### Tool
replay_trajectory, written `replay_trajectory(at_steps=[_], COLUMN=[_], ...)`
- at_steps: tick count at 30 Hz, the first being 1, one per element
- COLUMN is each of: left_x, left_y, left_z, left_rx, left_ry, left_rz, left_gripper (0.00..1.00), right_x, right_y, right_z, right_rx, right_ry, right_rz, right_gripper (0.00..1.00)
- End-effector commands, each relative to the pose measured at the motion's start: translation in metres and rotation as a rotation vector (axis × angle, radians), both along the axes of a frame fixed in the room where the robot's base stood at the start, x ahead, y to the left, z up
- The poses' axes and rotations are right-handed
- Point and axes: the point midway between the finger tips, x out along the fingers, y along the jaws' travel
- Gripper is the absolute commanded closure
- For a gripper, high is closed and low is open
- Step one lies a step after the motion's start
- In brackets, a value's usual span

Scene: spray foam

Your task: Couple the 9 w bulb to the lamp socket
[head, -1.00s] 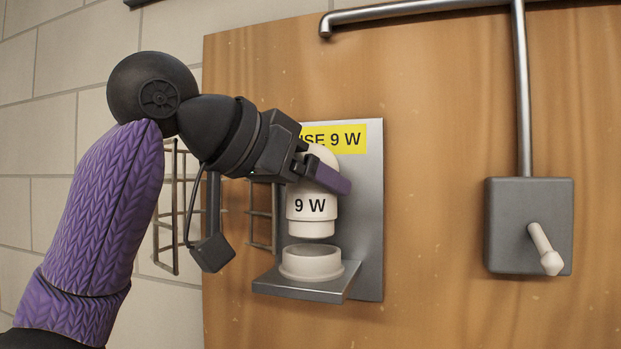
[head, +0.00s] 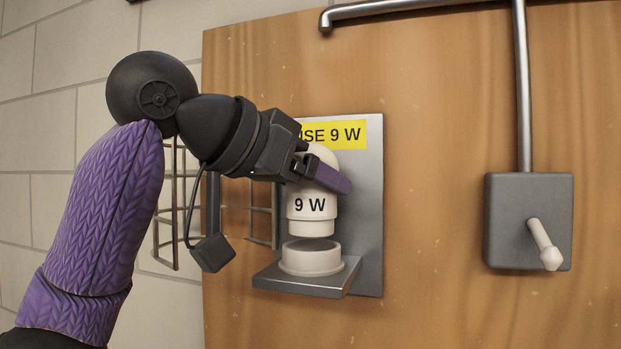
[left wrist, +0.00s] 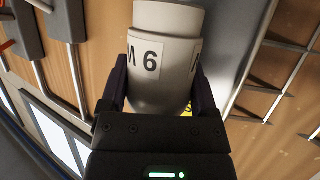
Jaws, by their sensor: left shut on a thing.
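The 9 W bulb (head: 311,205) is white, upright and labelled "9 W". My left gripper (head: 328,177) is shut on its upper part. The bulb's lower end is just above the lamp socket (head: 311,260), a white ring on a grey metal shelf, with a small gap showing between them. In the left wrist view the bulb (left wrist: 165,60) sits between both fingers, its label upside down. My right gripper is not in view.
A yellow sign (head: 345,134) ending in "SE 9 W" is on the metal backplate (head: 369,220), partly hidden by my gripper. A grey switch box (head: 505,225) with a white lever is at the right on the wooden board. A wire rack (head: 165,220) hangs behind my arm.

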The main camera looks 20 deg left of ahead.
Motion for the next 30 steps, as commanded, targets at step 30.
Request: replay_trajectory(at_steps=[30], left_x=[0.0], left_y=[0.0], left_z=[-0.023], left_rx=[0.0], left_ry=[0.0], left_rz=[0.0], left_gripper=[0.84], right_x=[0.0], right_y=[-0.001], right_z=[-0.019], right_rx=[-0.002], right_ry=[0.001], right_rz=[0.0], right_gripper=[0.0])
